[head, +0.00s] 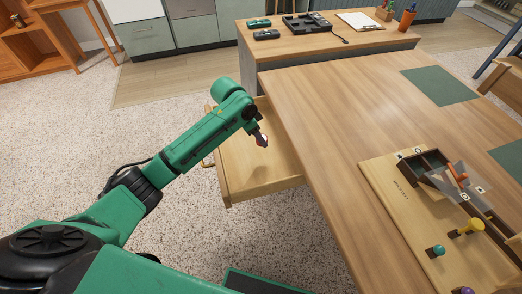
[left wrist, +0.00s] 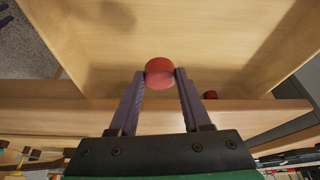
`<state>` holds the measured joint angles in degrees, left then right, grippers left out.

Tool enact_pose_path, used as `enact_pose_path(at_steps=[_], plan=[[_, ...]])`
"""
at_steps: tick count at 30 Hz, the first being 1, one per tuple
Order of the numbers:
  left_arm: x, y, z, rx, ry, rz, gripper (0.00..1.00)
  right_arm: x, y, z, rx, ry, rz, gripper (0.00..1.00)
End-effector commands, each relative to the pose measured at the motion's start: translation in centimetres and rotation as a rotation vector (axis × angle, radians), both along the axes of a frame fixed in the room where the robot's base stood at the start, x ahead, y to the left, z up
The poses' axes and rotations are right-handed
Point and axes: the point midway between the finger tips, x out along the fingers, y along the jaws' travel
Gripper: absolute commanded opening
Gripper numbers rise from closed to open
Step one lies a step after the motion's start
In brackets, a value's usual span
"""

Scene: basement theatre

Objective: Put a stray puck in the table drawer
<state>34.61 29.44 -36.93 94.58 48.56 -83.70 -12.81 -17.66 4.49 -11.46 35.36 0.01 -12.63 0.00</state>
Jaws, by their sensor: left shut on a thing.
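My left gripper (head: 262,139) is over the pulled-out table drawer (head: 240,184). In the left wrist view, its two fingers (left wrist: 159,82) are shut on a red puck (left wrist: 159,70), one finger at each side. The puck is above the pale wooden floor of the drawer (left wrist: 190,30). In the head view the puck is tiny and mostly hidden by the gripper. A second small red thing (left wrist: 210,95) shows behind the right finger, near a drawer wall; I cannot tell exactly what it rests on. My right gripper is not in view.
The wooden table (head: 340,110) stands right of the drawer, with a wooden game board (head: 385,192), coloured pegs and green mats (head: 440,86) on it. A desk (head: 330,48) with a clipboard (head: 360,20) and several small devices stands behind. Speckled carpet lies open at left.

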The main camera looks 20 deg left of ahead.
Motion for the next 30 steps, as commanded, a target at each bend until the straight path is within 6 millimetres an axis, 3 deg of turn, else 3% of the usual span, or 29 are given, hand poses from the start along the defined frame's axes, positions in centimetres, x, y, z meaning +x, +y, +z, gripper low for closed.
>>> enact_pose_path(at_steps=[1, 11, 21, 22, 23, 24, 30], plan=[[-0.1, 0.0, -1.6, 0.0, 0.005, 0.001, 0.0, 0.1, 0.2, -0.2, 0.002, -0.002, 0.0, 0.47], [0.0, 0.0, -7.5, -0.001, 0.001, 0.001, 0.0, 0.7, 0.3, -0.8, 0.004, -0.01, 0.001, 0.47], [0.0, 0.0, -8.1, 0.0, -0.001, 0.001, 0.0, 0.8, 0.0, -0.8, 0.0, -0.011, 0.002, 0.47], [0.0, 0.0, -8.1, 0.0, -0.001, 0.0, 0.59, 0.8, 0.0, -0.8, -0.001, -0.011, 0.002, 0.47], [0.0, 0.0, -8.1, 0.0, -0.001, 0.0, 0.71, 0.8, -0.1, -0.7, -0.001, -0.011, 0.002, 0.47], [0.0, 0.0, -8.1, 0.0, -0.001, 0.0, 0.78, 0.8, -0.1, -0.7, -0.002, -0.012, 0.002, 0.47], [0.0, 0.0, -8.0, -0.001, -0.002, 0.0, 0.78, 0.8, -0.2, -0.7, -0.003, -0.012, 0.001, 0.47]])
